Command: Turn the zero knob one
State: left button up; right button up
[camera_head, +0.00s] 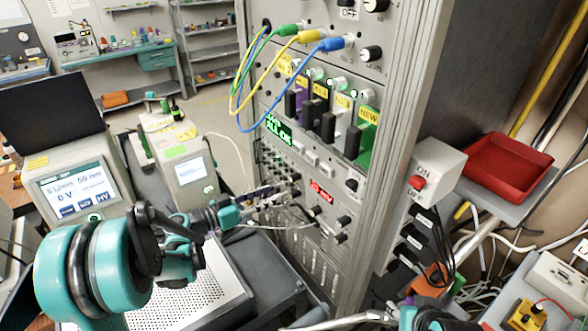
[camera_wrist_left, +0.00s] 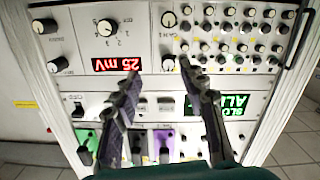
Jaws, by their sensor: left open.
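My left gripper (camera_head: 283,192) is open, with its two fingers pointing at the instrument rack's front. Two black knobs (camera_wrist_left: 45,26) and (camera_wrist_left: 58,64) sit beside the red 25 mV display (camera_wrist_left: 115,64). In the head view they are right of that display (camera_head: 321,190), as an upper knob (camera_head: 345,220) and a lower knob (camera_head: 341,238). Labels are too small to identify the zero knob. My right gripper is unclear at the bottom edge.
The rack (camera_head: 322,140) carries module handles and blue, yellow and green cables. Several small knobs (camera_wrist_left: 240,28) crowd the panel beside the fingers. A switch box (camera_head: 436,170) and red tray (camera_head: 507,170) stand right of the rack. A perforated plate (camera_head: 190,290) lies below my left arm.

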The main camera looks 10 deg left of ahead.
aim_at(291, 179)
pick_arm(q)
jog(key=shift+t+h, duration=0.3)
jog(key=x, duration=0.5)
jog(key=w+a+b+x, duration=0.1)
jog(key=x, duration=0.1)
jog(key=shift+w+d+r, duration=0.25)
jog(key=shift+d, duration=0.05)
grip_shut()
